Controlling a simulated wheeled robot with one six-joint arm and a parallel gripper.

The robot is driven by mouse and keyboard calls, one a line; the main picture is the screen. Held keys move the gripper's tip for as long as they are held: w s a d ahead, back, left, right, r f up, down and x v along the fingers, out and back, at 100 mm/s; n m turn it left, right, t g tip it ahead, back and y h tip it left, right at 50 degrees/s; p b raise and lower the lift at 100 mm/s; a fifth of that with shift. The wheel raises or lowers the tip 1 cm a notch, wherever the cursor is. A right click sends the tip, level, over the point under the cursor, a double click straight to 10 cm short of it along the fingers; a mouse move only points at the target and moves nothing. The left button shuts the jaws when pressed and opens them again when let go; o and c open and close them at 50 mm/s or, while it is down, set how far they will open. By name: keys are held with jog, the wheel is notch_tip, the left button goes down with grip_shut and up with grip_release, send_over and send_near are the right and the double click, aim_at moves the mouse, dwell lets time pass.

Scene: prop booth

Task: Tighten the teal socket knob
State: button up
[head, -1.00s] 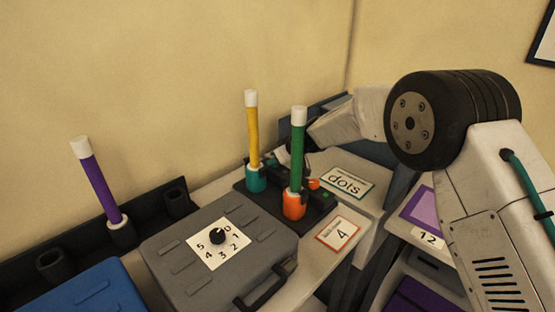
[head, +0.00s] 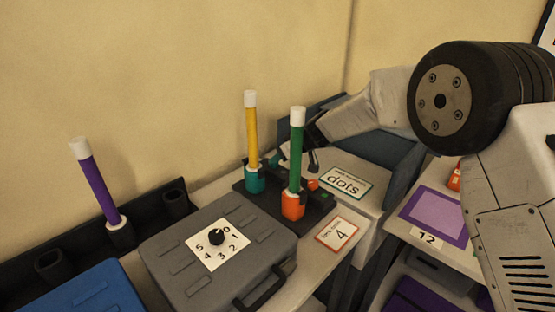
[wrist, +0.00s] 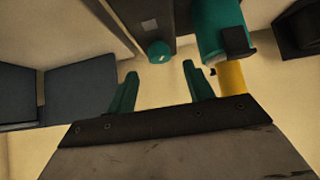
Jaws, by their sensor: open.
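The teal socket (head: 255,179) stands on a dark base and holds an upright yellow wand (head: 251,130). In the wrist view the teal socket (wrist: 220,28) is at the upper right, with the yellow wand (wrist: 232,78) below it. A round teal knob (wrist: 159,52) with a small pale mark shows at the top middle. My gripper (wrist: 160,72) is open, its two green fingers spread below the knob, which appears beyond the gap between the fingertips. The fingers look empty. In the head view my gripper is behind the green wand, and I cannot make out the teal knob clearly.
An orange socket (head: 293,205) with a green wand (head: 297,150) stands beside the teal one, with an orange knob (head: 313,184). A grey case (head: 265,248) with a dial, a purple wand (head: 97,187) and a "dots" card (head: 345,183) are nearby.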

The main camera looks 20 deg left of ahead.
jog(key=shift+v, duration=1.7)
jog(key=w+n+g, duration=0.1)
jog(key=n, duration=0.1)
jog(key=w+n+g, duration=0.1)
jog(key=n+g, duration=0.1)
jog(key=shift+w+d+f+y, duration=0.1)
jog(key=shift+w+f+y, duration=0.05)
jog(key=shift+w+y, duration=0.2)
jog(key=x, duration=0.7)
jog(key=shift+s+f, duration=0.15)
jog(key=shift+s, duration=0.1)
